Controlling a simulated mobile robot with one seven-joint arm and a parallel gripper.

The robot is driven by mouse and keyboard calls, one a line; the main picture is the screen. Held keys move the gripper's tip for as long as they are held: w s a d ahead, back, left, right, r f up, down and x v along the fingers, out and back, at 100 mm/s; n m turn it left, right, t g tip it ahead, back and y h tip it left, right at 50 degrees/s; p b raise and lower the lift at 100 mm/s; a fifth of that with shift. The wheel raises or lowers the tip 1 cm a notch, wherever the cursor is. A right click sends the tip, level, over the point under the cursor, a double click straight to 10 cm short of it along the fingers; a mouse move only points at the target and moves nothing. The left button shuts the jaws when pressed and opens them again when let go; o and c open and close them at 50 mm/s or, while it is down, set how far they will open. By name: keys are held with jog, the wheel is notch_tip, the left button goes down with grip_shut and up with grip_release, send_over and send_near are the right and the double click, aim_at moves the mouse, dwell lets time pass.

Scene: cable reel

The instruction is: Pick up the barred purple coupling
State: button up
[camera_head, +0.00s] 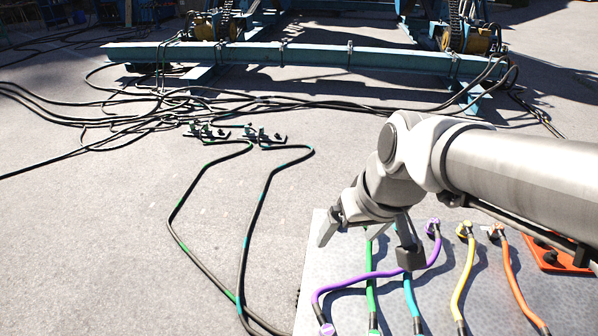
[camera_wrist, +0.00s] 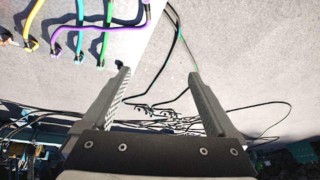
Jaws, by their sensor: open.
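A purple cable (camera_head: 372,274) lies in a bend across the pale metal plate (camera_head: 470,300). One purple coupling (camera_head: 433,228) is at the plate's far side; another purple end (camera_head: 326,329) is at the near left, cut by the frame edge. Bar markings are too small to make out on either. In the wrist view the far purple coupling (camera_wrist: 57,50) sits between a yellow and a blue one. My gripper (camera_head: 368,243) is open and empty above the plate's far left corner, left of the far coupling.
Green (camera_head: 371,290), blue (camera_head: 411,292), yellow (camera_head: 465,272) and orange (camera_head: 512,270) cables lie close beside the purple one. An orange tray (camera_head: 552,262) is at the right. Black cables (camera_head: 245,235) run over the ground left of the plate. A blue steel frame (camera_head: 320,57) stands behind.

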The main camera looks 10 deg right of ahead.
jog(key=w+a+f+g+b, duration=0.15)
jog(key=w+f+b, duration=0.35)
jog(key=f, duration=0.7)
jog(key=n+g+h+b, duration=0.1)
jog(key=n+g+b, duration=0.15)
jog(key=b, duration=0.35)
send_over(328, 329)
notch_tip(328, 329, down, 27)
jog(key=shift+m, duration=0.25)
notch_tip(328, 329, down, 11)
jog(key=b, duration=0.4)
jog(key=shift+f, duration=0.1)
jog(key=shift+w+f+b, duration=0.1)
jog(key=shift+f+b, duration=1.45)
jog(key=shift+f, duration=1.5)
jog(key=shift+r, duration=0.1)
grip_shut()
